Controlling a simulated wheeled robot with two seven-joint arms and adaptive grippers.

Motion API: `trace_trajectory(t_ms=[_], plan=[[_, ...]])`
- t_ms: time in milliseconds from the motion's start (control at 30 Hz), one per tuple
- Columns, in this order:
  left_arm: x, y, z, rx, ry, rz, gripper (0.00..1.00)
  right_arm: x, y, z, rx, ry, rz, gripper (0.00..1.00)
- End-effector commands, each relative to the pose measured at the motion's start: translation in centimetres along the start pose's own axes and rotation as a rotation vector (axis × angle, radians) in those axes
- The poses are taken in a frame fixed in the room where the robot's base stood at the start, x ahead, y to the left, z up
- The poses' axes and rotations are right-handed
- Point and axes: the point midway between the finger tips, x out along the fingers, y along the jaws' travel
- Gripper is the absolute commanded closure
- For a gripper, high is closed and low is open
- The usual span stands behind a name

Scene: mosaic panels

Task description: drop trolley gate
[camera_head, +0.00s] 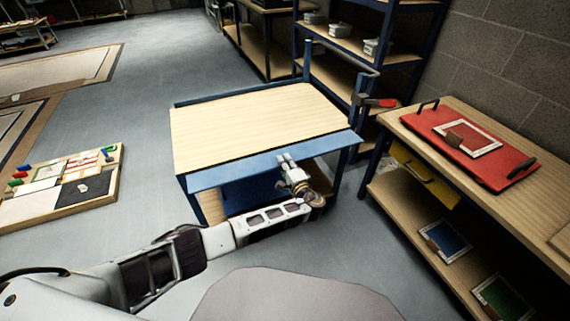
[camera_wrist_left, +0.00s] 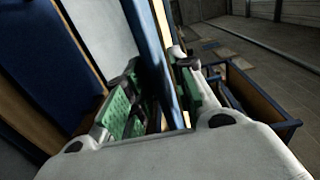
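The trolley (camera_head: 255,115) has a pale wooden top and a blue frame, and stands ahead of me. Its blue gate (camera_head: 235,174) runs along the near edge of the top and seems to slope outward towards me. My left gripper (camera_head: 287,160) is at the gate, right of its middle. In the left wrist view, the green-padded fingers (camera_wrist_left: 160,105) are on either side of a narrow blue panel, likely the gate (camera_wrist_left: 158,65). Whether both pads press on it is unclear. My right gripper is out of view.
A wooden bench (camera_head: 410,118) with a red panel (camera_head: 510,165) stands close on the right. Shelving (camera_head: 325,55) is behind the trolley. A board with coloured pieces (camera_head: 60,205) is at the left. Open floor (camera_head: 130,100) lies left of the trolley.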

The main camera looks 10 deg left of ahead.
Motion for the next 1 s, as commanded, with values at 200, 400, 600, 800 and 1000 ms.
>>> trace_trajectory(t_ms=[200,400,600,800,1000], plan=[[-0.1,0.0,-0.1,0.0,0.002,0.0,0.68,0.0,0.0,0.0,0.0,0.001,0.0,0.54],[-0.2,0.0,-0.1,0.0,0.003,0.001,0.68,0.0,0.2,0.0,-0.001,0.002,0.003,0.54],[-1.4,0.1,-0.1,-0.001,0.005,0.002,0.68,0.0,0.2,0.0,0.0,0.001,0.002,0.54],[-3.8,0.1,-0.1,-0.001,0.004,0.002,0.68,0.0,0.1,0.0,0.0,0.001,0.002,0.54],[-6.8,0.1,-0.1,-0.002,0.003,0.003,0.68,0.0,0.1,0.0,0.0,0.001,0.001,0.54]])
